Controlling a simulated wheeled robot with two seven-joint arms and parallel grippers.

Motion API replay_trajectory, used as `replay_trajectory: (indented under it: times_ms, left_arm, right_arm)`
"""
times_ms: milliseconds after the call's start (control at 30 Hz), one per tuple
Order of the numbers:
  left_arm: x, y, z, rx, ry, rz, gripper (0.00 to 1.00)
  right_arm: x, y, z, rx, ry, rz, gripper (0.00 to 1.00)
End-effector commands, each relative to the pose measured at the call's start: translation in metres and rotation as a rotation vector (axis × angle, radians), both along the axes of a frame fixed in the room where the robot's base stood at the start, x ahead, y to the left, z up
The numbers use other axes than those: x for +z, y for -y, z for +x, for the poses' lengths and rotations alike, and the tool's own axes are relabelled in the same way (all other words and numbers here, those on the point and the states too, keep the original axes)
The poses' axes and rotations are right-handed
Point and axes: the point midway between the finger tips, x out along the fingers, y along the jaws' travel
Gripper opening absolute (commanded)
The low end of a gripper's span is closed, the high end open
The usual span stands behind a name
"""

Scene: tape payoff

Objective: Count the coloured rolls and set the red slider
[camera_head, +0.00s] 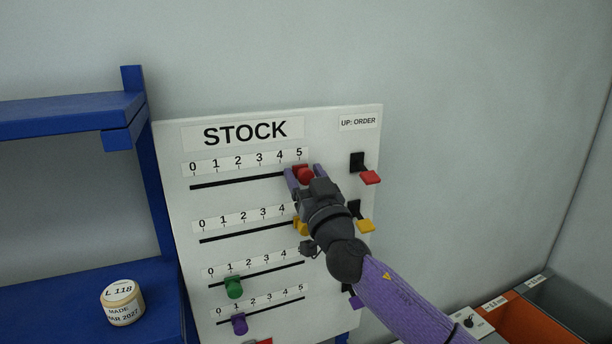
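A white STOCK board (340,150) has slotted scales marked 0 to 5. The red slider (303,175) is at the far right of the top scale, near 5. My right gripper (305,173) is at it, one purple finger on each side; I cannot tell whether they press on it. The yellow slider (300,226) is partly hidden by my gripper, near the right end of its scale. The green slider (233,288) is near 1, and the purple slider (239,324) is near 1. No coloured rolls are visible. My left gripper is out of view.
Under the UP: ORDER label (358,122) are a red switch (370,177), a yellow switch (366,226) and a purple one partly hidden by my arm. A blue shelf (60,115) holds a cream labelled tub (122,303) at left. An orange bin (520,322) is lower right.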

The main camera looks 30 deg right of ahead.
Motion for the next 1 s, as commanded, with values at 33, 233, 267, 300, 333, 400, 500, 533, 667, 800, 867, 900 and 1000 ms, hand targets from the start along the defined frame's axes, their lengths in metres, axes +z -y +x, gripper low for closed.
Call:
replay_trajectory:
  times_ms: [33, 233, 267, 300, 333, 400, 500, 533, 667, 800, 867, 900, 1000]
  left_arm:
    - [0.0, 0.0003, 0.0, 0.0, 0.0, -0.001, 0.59]
    - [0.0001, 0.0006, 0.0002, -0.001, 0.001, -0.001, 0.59]
    - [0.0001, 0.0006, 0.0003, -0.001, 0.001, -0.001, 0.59]
    - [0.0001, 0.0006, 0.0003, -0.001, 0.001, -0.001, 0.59]
    - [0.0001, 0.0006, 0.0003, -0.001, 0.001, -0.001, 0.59]
    - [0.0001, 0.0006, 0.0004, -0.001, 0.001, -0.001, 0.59]
    - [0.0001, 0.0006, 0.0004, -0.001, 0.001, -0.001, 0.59]
    - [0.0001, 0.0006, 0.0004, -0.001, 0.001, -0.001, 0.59]
    - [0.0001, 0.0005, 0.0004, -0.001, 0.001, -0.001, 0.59]
    - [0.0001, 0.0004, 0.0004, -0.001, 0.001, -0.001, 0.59]
    - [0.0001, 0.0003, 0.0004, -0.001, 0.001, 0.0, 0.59]
    - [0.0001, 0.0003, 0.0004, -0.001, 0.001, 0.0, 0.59]
    - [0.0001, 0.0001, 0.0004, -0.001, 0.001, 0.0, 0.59]
  right_arm:
    - [0.0, 0.0001, -0.0001, 0.0, 0.0, 0.0, 0.53]
    - [0.0, 0.0002, -0.0002, 0.0, 0.0, 0.0, 0.1]
    - [-0.0001, 0.0001, -0.0002, 0.0, 0.0, 0.0, 0.04]
    - [0.0, 0.0002, -0.0002, 0.0, 0.0, 0.0, 0.0]
    - [0.0, 0.0002, -0.0002, 0.0, 0.0, 0.0, 0.0]
    - [0.0, 0.0002, -0.0002, 0.0, 0.0, 0.0, 0.0]
    - [0.0, 0.0002, -0.0002, 0.0, 0.0, 0.0, 0.0]
    - [0.0, 0.0002, -0.0002, 0.0, 0.0, 0.0, 0.0]
    - [0.0, 0.0002, -0.0002, 0.0, 0.0, 0.0, 0.0]
    - [0.0, 0.0002, -0.0002, 0.0, 0.0, 0.0, 0.0]
    - [0.0, 0.0002, -0.0002, -0.001, 0.0, 0.0, 0.0]
    - [0.0, 0.0002, -0.0002, -0.001, 0.0, 0.0, 0.0]
    - [0.0, 0.0002, -0.0002, -0.001, 0.0, -0.001, 0.0]
